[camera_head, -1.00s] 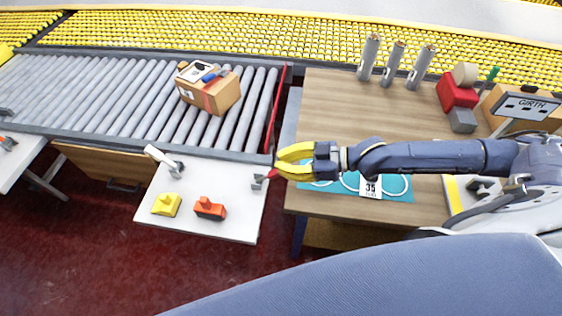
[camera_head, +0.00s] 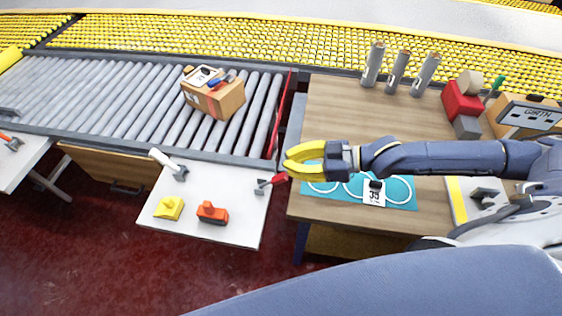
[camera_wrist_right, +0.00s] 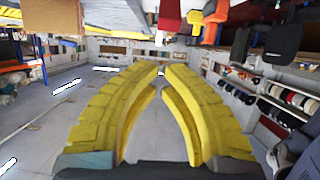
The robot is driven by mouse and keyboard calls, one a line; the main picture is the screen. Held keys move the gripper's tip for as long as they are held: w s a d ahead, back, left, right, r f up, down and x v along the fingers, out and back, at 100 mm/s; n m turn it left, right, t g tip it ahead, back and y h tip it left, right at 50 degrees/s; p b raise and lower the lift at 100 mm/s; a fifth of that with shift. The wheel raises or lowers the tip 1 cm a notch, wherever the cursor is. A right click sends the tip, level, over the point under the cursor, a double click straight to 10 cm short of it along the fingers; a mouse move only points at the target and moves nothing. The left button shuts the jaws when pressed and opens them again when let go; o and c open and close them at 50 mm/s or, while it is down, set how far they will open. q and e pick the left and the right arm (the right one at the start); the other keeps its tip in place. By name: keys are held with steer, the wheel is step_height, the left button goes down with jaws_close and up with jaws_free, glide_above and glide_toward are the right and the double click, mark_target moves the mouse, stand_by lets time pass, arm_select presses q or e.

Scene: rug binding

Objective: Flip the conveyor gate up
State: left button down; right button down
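The conveyor gate appears to be the narrow upright red bar (camera_head: 282,108) across the right end of the roller conveyor (camera_head: 120,98). It stands in the gap beside the wooden table. My right gripper (camera_head: 286,163) is just below and right of the bar's near end, with its yellow fingers pointing left. Its fingers are parted by a small gap and hold nothing; they also show in the right wrist view (camera_wrist_right: 162,72). A red-handled tool (camera_head: 271,183) lies at the white side table's right edge, just below the fingers. My left gripper is out of view.
A cardboard box (camera_head: 218,102) sits on the rollers left of the bar. The white side table (camera_head: 225,232) also bears a yellow block (camera_head: 169,208) and an orange one (camera_head: 212,212). The wooden table (camera_head: 345,120) holds grey cylinders (camera_head: 397,72) and a teal mat (camera_head: 404,187).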

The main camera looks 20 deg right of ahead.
steer(key=shift+d+f+v, duration=0.1)
steer(key=shift+f+v, duration=0.1)
steer(key=shift+v, duration=0.8)
steer(key=shift+d+f+v, duration=0.1)
steer(key=shift+f+v, duration=0.1)
steer(key=shift+v, duration=0.75)
steer(key=shift+f+v, duration=0.2)
steer(key=shift+v, duration=0.8)
steer(key=shift+s, duration=0.1)
